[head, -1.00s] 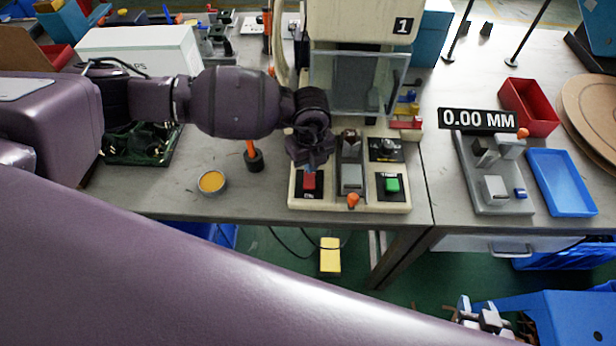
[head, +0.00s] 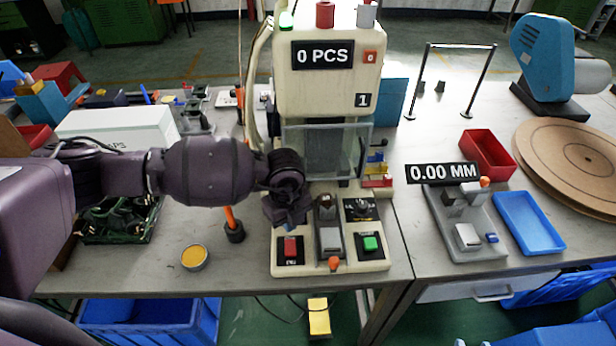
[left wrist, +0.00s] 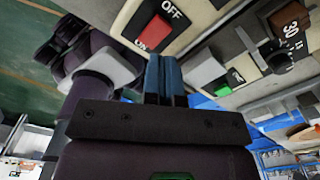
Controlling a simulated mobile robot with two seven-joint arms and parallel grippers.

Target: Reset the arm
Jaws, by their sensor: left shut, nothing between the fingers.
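My left arm reaches in from the left in the head view, and its gripper (head: 288,212) hangs just above the red button (head: 290,247) of the cream machine (head: 330,80). In the left wrist view the two blue fingers (left wrist: 165,75) are together with nothing between them. The red switch (left wrist: 153,33) marked OFF lies just beyond the fingertips there. A green button (head: 370,243) is at the right of the machine's base. My right gripper is not in view.
A white box (head: 118,135), a green tray of parts (head: 122,220) and a yellow-topped tin (head: 194,257) are at the left. A gauge stand (head: 466,238), a blue tray (head: 529,223) and a red bin (head: 487,153) are at the right.

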